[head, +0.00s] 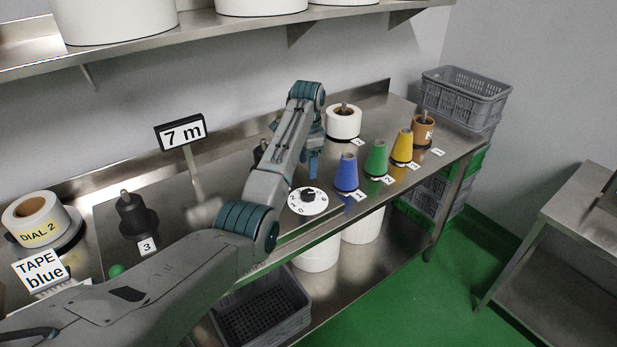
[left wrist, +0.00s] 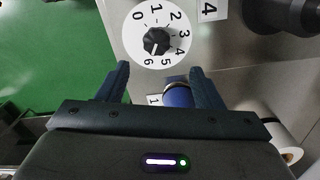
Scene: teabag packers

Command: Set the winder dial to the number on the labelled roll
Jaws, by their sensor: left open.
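The winder dial (head: 318,207) is a white numbered disc with a black knob (head: 307,193) on the steel bench. In the left wrist view the dial (left wrist: 134,48) shows 0 to 6 around the knob (left wrist: 157,41); a pale mark on the knob appears to face the 6. The labelled roll (head: 30,208) is a white roll at the far left with a yellow label reading "DIAL 2". My left gripper (head: 313,167) is open and empty above the bench, near the dial and apart from it. Its fingers (left wrist: 160,80) point towards the dial. My right gripper is not in view.
A blue cone (head: 346,173) stands close right of the dial, and shows between my fingers in the wrist view (left wrist: 178,96). Green (head: 376,160) and yellow (head: 402,148) cones follow. A "7 m" sign (head: 180,132) stands behind. The bench's front edge is near the dial.

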